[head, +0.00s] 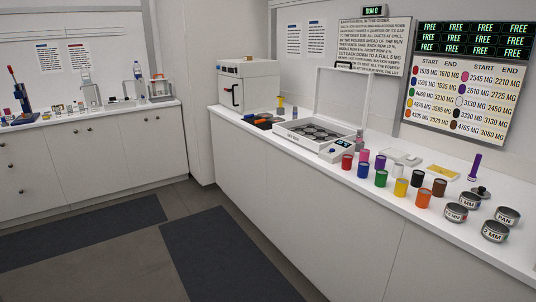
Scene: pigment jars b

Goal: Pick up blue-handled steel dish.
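I cannot clearly make out a blue-handled steel dish in the head view. A dark, low item with small orange and blue parts (264,121) lies on the right-hand counter in front of the white oven-like box; it is too small to tell whether a dish with a blue handle is there. Several round steel pans or sieves (495,231) stand at the counter's near right end, with no blue handle visible on them. Neither of my grippers is in view.
An open white lidded case (300,131) stands on the white counter (395,200). Several coloured jars (380,178), a small display unit (338,149) and a yellow tray (442,172) are to its right. Another counter (80,135) with lab items is at left. The floor mats (225,255) are clear.

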